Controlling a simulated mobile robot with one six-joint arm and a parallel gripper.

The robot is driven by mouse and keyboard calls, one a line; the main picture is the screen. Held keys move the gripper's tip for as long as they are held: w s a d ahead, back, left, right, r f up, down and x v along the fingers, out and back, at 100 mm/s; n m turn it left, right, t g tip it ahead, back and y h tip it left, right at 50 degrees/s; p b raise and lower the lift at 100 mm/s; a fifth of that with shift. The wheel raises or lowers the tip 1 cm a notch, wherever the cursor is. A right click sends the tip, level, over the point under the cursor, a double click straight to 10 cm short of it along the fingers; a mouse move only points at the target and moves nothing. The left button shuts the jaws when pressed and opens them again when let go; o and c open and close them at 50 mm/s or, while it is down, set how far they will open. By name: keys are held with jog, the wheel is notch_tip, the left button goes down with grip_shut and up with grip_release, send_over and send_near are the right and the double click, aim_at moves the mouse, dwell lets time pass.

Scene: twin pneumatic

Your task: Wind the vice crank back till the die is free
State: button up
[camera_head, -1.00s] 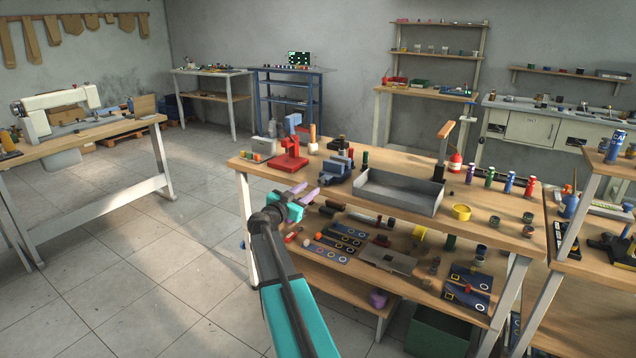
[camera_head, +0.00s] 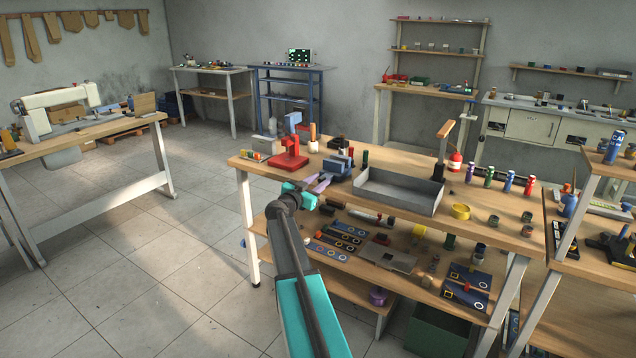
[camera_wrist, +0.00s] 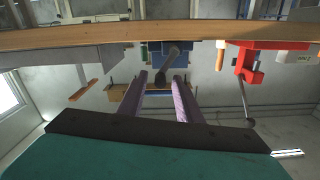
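The blue vice (camera_head: 335,168) stands at the front edge of the wooden bench, beside the red press. It also shows in the wrist view (camera_wrist: 186,52), which looks upside down. A dark rod with a thick rounded end, seemingly the vice crank (camera_wrist: 168,72), points towards my camera there. My gripper (camera_head: 320,184) is just in front of the vice. Its two purple fingers (camera_wrist: 161,92) are apart, with the rod's end in the gap between them in the picture; I cannot tell whether they touch it. I cannot make out the die in the vice jaws.
The red press (camera_head: 289,155) stands left of the vice, and a grey open tray (camera_head: 400,193) stands right of it. The bench's front edge (camera_wrist: 100,36) crosses the wrist view. A lower shelf with several parts lies below. The floor to the left is clear.

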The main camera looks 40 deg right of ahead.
grip_shut()
jog(key=shift+w+n+b, duration=0.15)
jog(key=shift+n+b, duration=0.25)
jog(key=shift+b, duration=0.15)
dwell(0.5)
